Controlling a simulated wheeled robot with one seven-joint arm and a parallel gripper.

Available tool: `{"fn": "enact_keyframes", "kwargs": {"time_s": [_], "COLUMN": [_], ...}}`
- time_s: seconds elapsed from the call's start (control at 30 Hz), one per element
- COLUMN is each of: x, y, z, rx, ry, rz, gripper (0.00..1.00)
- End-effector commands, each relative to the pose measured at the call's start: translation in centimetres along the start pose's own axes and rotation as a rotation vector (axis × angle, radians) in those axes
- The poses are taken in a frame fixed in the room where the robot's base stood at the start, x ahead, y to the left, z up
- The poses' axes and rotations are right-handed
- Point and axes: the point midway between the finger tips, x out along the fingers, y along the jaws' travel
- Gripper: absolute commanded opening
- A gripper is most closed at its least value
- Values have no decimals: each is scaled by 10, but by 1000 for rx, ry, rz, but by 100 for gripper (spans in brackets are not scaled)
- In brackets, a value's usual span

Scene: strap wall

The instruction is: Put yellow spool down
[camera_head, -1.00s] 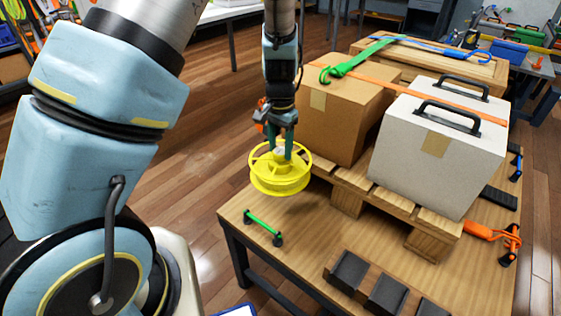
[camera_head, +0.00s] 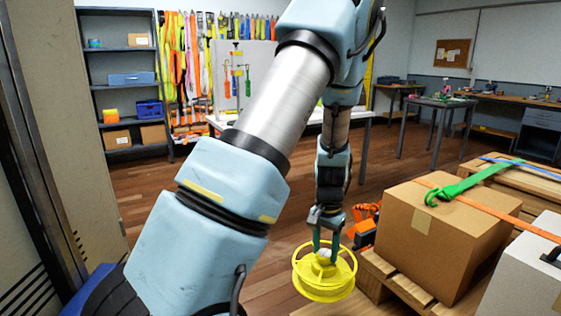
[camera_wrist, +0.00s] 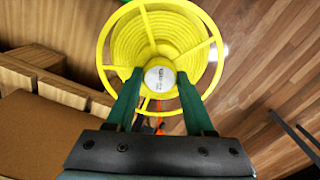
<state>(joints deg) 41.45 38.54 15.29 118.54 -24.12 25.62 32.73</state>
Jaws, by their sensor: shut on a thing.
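The yellow spool (camera_head: 323,284) hangs below my gripper (camera_head: 327,252) in the head view, beside the left end of the wooden pallet. In the wrist view my gripper's green fingers (camera_wrist: 161,92) are shut on the hub of the yellow spool (camera_wrist: 208,54), which has a pale round label at its middle. The spool's open spoked face is toward the wrist camera.
A cardboard box (camera_head: 450,245) with an orange and a green strap sits on the pallet (camera_head: 398,282). A white box (camera_head: 528,285) stands at the right edge. An orange and black tool (camera_head: 364,227) is close behind my gripper. Wooden floor lies open to the left.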

Motion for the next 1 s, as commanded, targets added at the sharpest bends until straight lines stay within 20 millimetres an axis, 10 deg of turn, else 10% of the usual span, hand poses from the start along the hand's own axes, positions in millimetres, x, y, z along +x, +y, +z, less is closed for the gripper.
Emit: {"fn": "enact_keyframes", "kwargs": {"time_s": [0.5, 1.0], "x": [53, 65], "y": [-150, -177], "z": [107, 142], "rx": [-564, -703], "ry": [0, -1], "rz": [-7, -14], "gripper": [0, 0]}}
